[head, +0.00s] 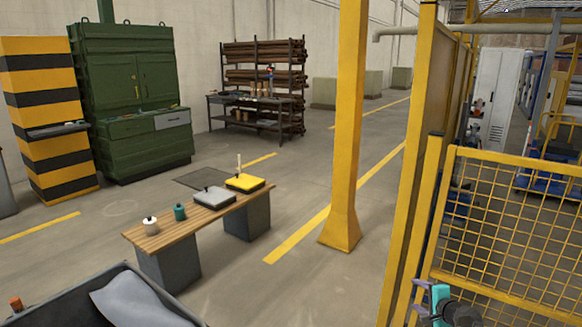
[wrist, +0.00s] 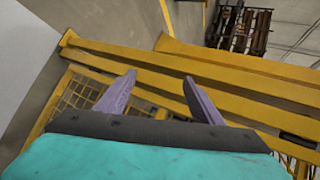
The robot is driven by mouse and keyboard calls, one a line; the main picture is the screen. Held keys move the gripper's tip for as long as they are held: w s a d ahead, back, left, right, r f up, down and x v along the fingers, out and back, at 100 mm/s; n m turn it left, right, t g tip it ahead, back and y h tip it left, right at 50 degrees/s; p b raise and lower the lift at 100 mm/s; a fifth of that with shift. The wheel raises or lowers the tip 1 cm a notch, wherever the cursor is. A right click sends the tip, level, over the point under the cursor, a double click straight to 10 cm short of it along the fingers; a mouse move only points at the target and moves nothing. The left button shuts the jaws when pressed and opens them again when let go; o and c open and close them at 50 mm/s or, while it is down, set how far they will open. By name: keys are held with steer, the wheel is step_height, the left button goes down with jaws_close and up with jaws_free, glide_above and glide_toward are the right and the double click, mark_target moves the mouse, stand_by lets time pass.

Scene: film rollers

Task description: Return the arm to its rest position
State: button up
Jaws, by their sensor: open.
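My gripper (wrist: 160,82) shows in the wrist view with its two purple fingers apart and nothing between them. Beyond the fingers are yellow beams and mesh fencing.
A yellow mesh fence (head: 510,220) and a yellow post (head: 346,130) stand at the right. A wooden bench (head: 160,233) holds a white roller (head: 150,226), a teal roller (head: 179,212), a grey tray (head: 214,198) and a yellow tray (head: 245,182). A dark bin (head: 70,302) is at the lower left.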

steer(key=s+a+f+n+g+y, duration=0.1)
steer(key=s+a+f+n+g, duration=0.1)
steer(key=a+f, duration=0.55)
steer(key=s+a+f+n+g+y, duration=0.2)
steer(key=a+f, duration=0.4)
steer(key=a, duration=0.3)
steer(key=s+a+f+n+g, duration=0.4)
steer(key=s+a+f, duration=0.75)
steer(key=a, duration=0.25)
steer(key=s+a+f+n+g+h, duration=0.1)
steer(key=s+a+f+n+g, duration=0.25)
steer(key=s, duration=0.85)
steer(key=s+f+n+g+h, duration=0.1)
steer(key=s+f+n+g, duration=0.4)
steer(key=s, duration=0.8)
steer(key=s+d+g+h, duration=0.1)
steer(key=s+d+h, duration=0.1)
steer(key=s+d, duration=0.3)
steer(key=shift+s+r+n+p, duration=0.25)
steer(key=shift+n+p, duration=0.15)
steer(key=shift+n, duration=0.05)
